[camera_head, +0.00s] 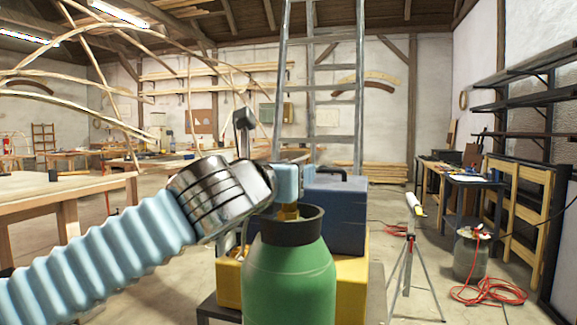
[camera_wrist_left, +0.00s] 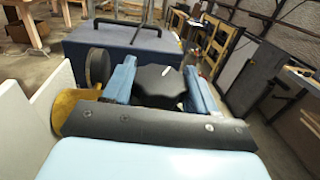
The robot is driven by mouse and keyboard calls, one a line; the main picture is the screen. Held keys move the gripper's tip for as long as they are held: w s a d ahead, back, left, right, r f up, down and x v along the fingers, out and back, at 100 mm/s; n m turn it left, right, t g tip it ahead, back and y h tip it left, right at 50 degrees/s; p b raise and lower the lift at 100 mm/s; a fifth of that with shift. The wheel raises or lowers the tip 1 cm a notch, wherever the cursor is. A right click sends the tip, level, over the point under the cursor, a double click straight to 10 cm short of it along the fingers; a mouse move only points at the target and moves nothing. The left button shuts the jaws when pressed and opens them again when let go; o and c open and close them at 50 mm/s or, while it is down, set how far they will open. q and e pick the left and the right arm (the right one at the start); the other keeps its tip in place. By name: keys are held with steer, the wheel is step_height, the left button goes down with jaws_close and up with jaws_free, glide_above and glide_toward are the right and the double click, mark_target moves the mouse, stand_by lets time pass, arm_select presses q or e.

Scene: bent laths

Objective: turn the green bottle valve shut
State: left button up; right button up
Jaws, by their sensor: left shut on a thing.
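The green bottle (camera_head: 289,280) stands upright in front of me, with a dark collar (camera_head: 292,227) around its top. A brass valve stem shows inside the collar (camera_head: 287,212). My left gripper (camera_head: 287,182) is above the collar, its arm coming in from the left. In the left wrist view its two blue fingers (camera_wrist_left: 160,84) are on either side of the black, faceted valve knob (camera_wrist_left: 158,80), shut on it. In the head view the knob is hidden by the fingers. My right gripper is in neither view.
A dark blue case (camera_head: 338,212) with a handle stands close behind the bottle, above a yellow box (camera_head: 352,270). A ladder (camera_head: 318,90) rises behind. A tripod (camera_head: 408,255) and a grey canister with a red hose (camera_head: 471,255) stand to the right. A workbench (camera_head: 60,195) is at left.

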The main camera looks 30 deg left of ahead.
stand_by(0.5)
arm_select(q)
steer(key=o, duration=1)
steer(key=shift+s, duration=0.1)
steer(key=s+d+b, duration=0.1)
steer(key=s, duration=1.2)
steer(key=shift+s+d, duration=0.15)
steer(key=shift+s, duration=0.1)
steer(key=shift+o, duration=0.2)
